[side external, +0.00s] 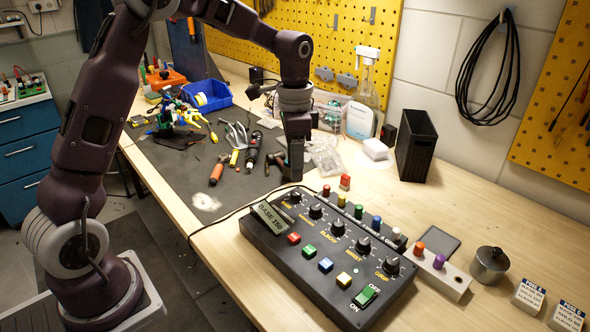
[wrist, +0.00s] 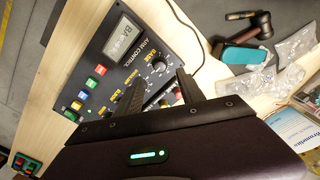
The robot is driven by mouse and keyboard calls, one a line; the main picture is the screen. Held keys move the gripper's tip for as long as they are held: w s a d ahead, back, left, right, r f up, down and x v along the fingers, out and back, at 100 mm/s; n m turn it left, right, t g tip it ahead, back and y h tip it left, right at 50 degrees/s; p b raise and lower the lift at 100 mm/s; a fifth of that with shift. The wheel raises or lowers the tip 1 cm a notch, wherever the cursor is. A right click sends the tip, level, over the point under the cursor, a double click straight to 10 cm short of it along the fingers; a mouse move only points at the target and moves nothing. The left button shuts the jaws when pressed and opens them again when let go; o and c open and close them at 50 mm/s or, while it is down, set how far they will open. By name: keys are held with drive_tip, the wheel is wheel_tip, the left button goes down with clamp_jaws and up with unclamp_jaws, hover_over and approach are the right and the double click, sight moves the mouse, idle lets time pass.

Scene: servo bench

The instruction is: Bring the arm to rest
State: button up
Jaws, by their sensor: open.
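A dark control box (side external: 330,258) lies on the bench, with a tilted display (side external: 270,216) that appears to read BASE 150. It carries a row of black knobs (side external: 338,228), several coloured buttons (side external: 309,250) and a green rocker switch (side external: 366,295) beside ON and OFF marks. The wrist view shows the box (wrist: 124,62), with ARM CONTROL lettering, partly hidden behind my fingers. My gripper (side external: 296,172) is open and points down behind the box's far left corner, apart from it. In the wrist view, my gripper (wrist: 157,88) has nothing between its fingers. Small cards (side external: 528,296) marked POSE stand at the right.
Coloured pegs (side external: 358,211) stand behind the box; orange and purple ones sit in a pale block (side external: 440,275). A metal pot (side external: 489,265) stands right of it. Tools (side external: 252,150) lie on the dark mat at left. A black case (side external: 416,146) stands at the back.

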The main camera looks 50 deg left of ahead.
drive_tip(key=s+d+r+n+t, duration=0.2)
drive_tip(key=s+r, duration=0.4)
drive_tip(key=s, duration=0.4)
drive_tip(key=s+d+r+n+t, duration=0.25)
drive_tip(key=s+r, duration=0.35)
drive_tip(key=s, duration=0.4)
drive_tip(key=s+d+f+n+t, duration=0.1)
drive_tip(key=s+n, duration=0.1)
drive_tip(key=s, duration=0.5)
drive_tip(key=shift+s+d+f, duration=0.2)
drive_tip(key=shift+s+d, duration=0.05)
drive_tip(key=shift+s, duration=0.05)
drive_tip(key=shift+c, duration=0.5)
idle(0.4)
